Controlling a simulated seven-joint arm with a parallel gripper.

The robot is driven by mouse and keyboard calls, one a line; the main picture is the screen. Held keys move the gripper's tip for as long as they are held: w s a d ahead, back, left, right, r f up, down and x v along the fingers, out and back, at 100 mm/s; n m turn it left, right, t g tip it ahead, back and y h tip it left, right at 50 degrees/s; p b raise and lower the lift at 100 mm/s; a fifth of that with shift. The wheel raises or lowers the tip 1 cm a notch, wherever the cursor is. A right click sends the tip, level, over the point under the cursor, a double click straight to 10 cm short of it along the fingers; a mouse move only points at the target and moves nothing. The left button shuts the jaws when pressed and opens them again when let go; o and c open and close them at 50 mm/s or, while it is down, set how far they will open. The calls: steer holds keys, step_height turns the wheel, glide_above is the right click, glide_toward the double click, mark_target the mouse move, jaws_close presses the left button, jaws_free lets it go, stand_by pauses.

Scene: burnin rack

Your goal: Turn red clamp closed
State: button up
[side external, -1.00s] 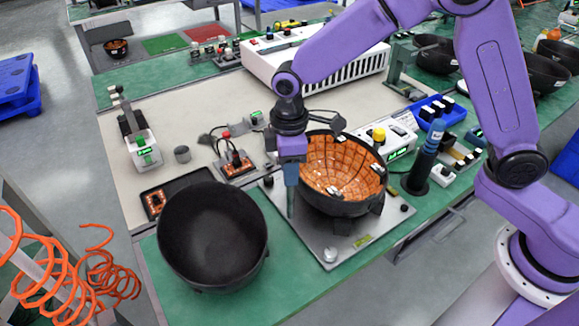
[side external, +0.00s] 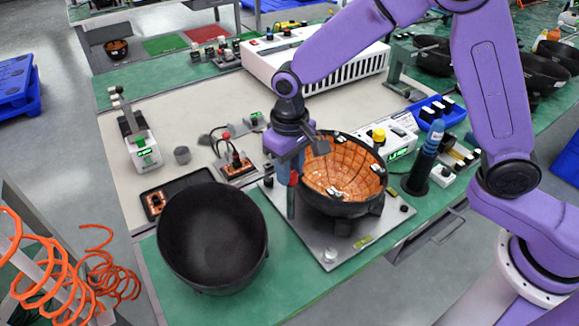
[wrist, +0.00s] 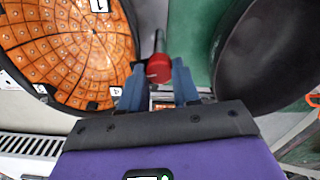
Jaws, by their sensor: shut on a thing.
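The red clamp (wrist: 159,68) shows in the wrist view as a red round end on a dark grey bar, between my fingertips. My gripper (wrist: 158,86) has its two blue-grey fingers on either side of it and is shut on it. In the side external view my gripper (side external: 286,172) points down at the left edge of the orange-lined bowl (side external: 345,165). There the clamp is mostly hidden by the fingers, with a little red beside them. The bowl sits on a grey metal plate (side external: 335,250).
A large empty black bowl (side external: 212,235) stands close to the left of my gripper. A black tray (side external: 180,190) and a small board with a red part (side external: 237,165) lie behind it. A blue-topped cylinder (side external: 432,145) stands to the right of the orange-lined bowl.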

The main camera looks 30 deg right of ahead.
steer(key=shift+r+m, duration=0.1)
steer(key=shift+m, duration=0.9)
steer(key=o, duration=1.1)
steer(key=shift+c, duration=0.2)
step_height(320, 180, up, 17)
steer(key=shift+r, duration=0.2)
steer(key=s+d+f+n, duration=0.3)
steer(key=s+d, duration=0.3)
steer(key=s, duration=0.2)
steer(key=s+d+f+n, duration=0.3)
steer(key=s+d+n, duration=0.2)
steer(key=s+d, duration=0.2)
steer(key=s+d+f+n, duration=0.4)
steer(key=s+d, duration=0.2)
steer(key=s, duration=0.5)
steer(key=shift+d, duration=0.35)
